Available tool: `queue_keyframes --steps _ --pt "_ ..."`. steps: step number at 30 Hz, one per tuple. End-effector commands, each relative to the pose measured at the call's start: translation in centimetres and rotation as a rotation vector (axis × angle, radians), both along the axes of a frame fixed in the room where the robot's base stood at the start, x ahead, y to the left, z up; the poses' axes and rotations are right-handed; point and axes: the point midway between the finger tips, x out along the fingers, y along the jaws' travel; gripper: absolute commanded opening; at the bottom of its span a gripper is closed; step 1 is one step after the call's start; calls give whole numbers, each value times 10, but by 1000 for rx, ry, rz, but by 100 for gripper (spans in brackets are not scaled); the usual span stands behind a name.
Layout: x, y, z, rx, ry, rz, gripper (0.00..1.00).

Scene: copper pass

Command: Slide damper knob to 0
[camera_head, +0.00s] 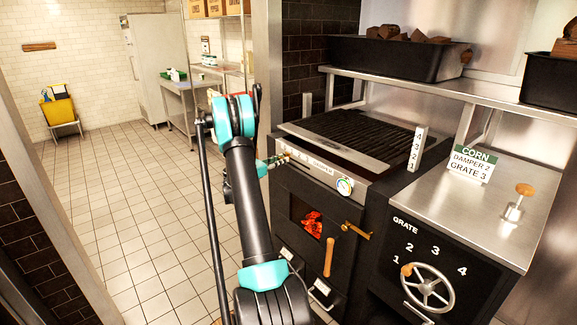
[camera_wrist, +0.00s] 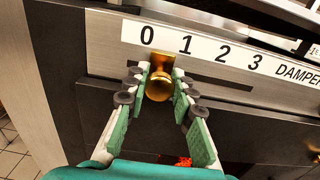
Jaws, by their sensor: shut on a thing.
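The brass damper knob (camera_wrist: 159,86) sticks out of a dark slot under the white damper scale (camera_wrist: 217,52) in the wrist view. It stands below and a little right of the 0, between the 0 and the 1. My gripper (camera_wrist: 162,84) is shut on the knob, with one green-padded finger on each side. In the head view my gripper (camera_head: 275,162) is at the left end of the oven's front panel; the knob is too small and covered to make out there.
A gauge (camera_head: 344,186) sits right on the same panel. Below are the oven door with its wooden handle (camera_head: 328,257) and glowing coals. A sign (camera_head: 471,163) reads "CORN DAMPER 2 GRATE 3". The grate wheel (camera_head: 427,288) is at the right. Tiled floor is clear at the left.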

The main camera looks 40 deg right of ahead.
Motion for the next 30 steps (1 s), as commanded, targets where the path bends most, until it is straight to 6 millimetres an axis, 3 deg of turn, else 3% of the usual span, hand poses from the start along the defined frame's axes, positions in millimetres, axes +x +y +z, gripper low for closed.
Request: queue_keyframes --steps 4,14,15,20,30 --pt "24 2 0 0 0 1 0" --pt "31 3 0 0 0 5 0" --pt "31 3 1 -1 0 6 25" --pt "30 3 0 0 0 5 45" --pt "29 5 0 0 0 1 46"
